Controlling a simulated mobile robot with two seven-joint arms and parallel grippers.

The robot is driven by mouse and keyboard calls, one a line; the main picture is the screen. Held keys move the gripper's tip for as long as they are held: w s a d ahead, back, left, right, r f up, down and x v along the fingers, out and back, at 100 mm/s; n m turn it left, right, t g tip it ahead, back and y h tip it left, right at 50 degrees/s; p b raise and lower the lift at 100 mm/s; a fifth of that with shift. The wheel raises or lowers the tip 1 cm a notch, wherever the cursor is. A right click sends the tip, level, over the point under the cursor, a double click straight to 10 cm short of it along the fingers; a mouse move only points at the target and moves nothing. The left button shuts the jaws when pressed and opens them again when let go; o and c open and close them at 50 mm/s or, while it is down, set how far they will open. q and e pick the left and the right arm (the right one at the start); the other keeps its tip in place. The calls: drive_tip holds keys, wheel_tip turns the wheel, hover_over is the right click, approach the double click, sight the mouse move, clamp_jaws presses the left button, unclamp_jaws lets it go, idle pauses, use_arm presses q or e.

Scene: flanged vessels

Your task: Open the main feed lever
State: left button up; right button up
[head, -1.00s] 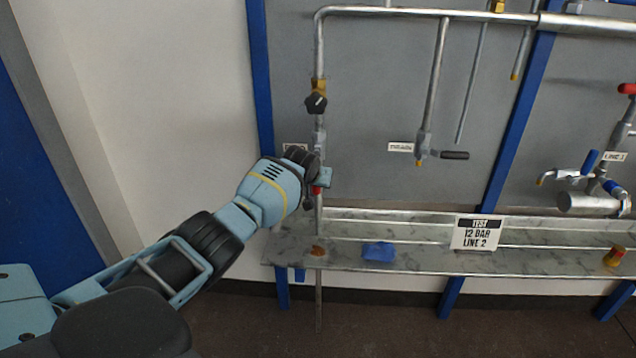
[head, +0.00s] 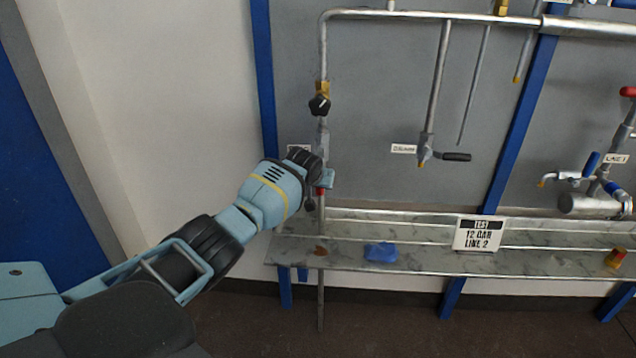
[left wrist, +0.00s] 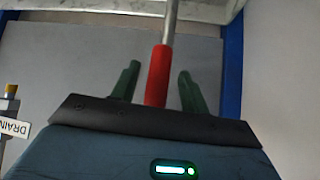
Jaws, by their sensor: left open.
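A red lever handle (left wrist: 159,76) stands between the two green fingers of my left gripper (left wrist: 157,85) in the left wrist view. The fingers are open, with a gap on each side of the handle. In the head view my left gripper (head: 326,179) is at the vertical pipe on the left of the panel. A small red part (head: 320,191) shows just below it there. The gripper hides most of the lever and the label behind it. My right gripper is not in view.
A black knob (head: 319,105) sits above on the same pipe. A drain valve with a dark handle (head: 456,157) is to the right. The shelf (head: 420,262) below carries a blue cloth (head: 381,252) and a sign (head: 479,233) reading "TEST 12 BAR LINE 2".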

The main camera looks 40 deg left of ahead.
use_arm(q)
drive_tip(key=p+v, duration=0.2)
drive_tip(key=v, duration=0.4)
drive_tip(key=shift+r+p, duration=0.3)
drive_tip(key=shift+r, duration=0.1)
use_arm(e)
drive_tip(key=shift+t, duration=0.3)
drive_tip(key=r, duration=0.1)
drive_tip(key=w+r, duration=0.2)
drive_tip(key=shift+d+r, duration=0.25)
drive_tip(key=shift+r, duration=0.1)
use_arm(q)
drive_tip(key=shift+s, duration=0.1)
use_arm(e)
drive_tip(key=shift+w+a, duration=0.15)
use_arm(q)
drive_tip(key=shift+f, duration=0.1)
